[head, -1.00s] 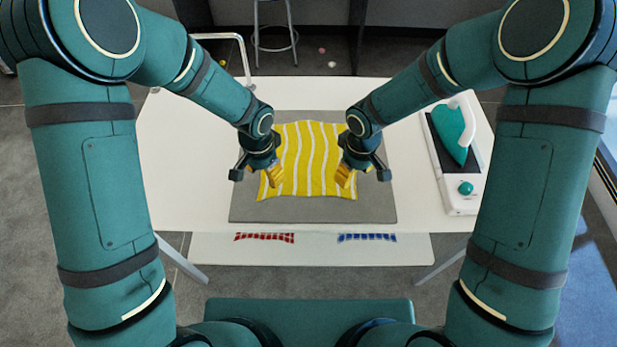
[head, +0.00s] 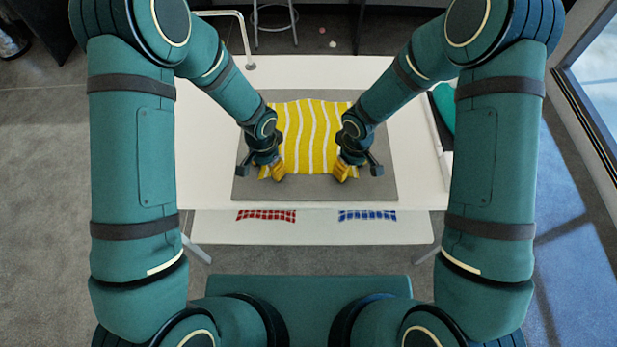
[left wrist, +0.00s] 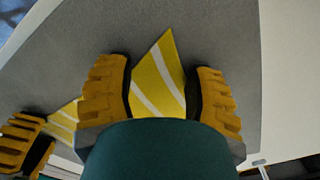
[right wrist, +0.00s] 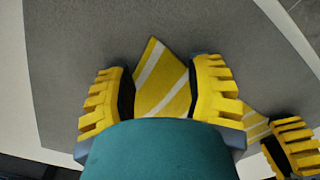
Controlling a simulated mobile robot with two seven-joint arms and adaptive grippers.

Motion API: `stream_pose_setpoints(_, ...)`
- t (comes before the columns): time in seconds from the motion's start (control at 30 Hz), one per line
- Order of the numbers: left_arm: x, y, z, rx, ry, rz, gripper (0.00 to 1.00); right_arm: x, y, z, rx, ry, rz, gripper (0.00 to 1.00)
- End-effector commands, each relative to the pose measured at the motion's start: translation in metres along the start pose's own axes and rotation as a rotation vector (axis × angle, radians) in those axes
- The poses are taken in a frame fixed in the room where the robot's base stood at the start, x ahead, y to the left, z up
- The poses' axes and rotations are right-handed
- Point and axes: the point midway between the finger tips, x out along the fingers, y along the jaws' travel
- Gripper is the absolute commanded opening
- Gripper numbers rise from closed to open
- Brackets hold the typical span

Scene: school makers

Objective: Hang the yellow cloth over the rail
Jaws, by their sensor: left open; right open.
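The yellow cloth (head: 311,135) with white wavy stripes lies spread on a grey mat (head: 310,190) on the white table. My left gripper (head: 272,172) is at the cloth's near left corner, and my right gripper (head: 346,172) is at its near right corner. In the left wrist view, a cloth corner (left wrist: 160,80) lies between the open fingers. In the right wrist view, another corner (right wrist: 163,80) lies between the open fingers. Neither gripper is closed on the cloth. A pale bent-tube rail (head: 244,35) stands at the table's back left, partly hidden by my left arm.
Red (head: 266,215) and blue (head: 367,214) checked patches lie on the lower shelf (head: 315,235). A stool (head: 275,18) stands behind the table.

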Motion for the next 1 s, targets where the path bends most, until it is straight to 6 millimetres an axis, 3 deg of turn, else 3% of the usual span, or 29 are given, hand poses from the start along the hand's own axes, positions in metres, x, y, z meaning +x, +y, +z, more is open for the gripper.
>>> stream_pose_setpoints(0.3, 0.0036, 0.0001, 0.0002, 0.000, 0.000, 0.000, 0.54, 0.0036, -0.0002, 0.0001, 0.000, 0.000, 0.000, 0.54)
stream_pose_setpoints(0.6, 0.0050, -0.0001, 0.0005, 0.000, -0.001, 0.000, 0.01, 0.0051, -0.0004, 0.0005, 0.000, -0.001, -0.001, 0.01)
stream_pose_setpoints(1.0, 0.0076, -0.0007, 0.0012, -0.001, -0.003, 0.000, 0.00, 0.0081, 0.0004, 0.0015, 0.002, -0.003, -0.001, 0.00)
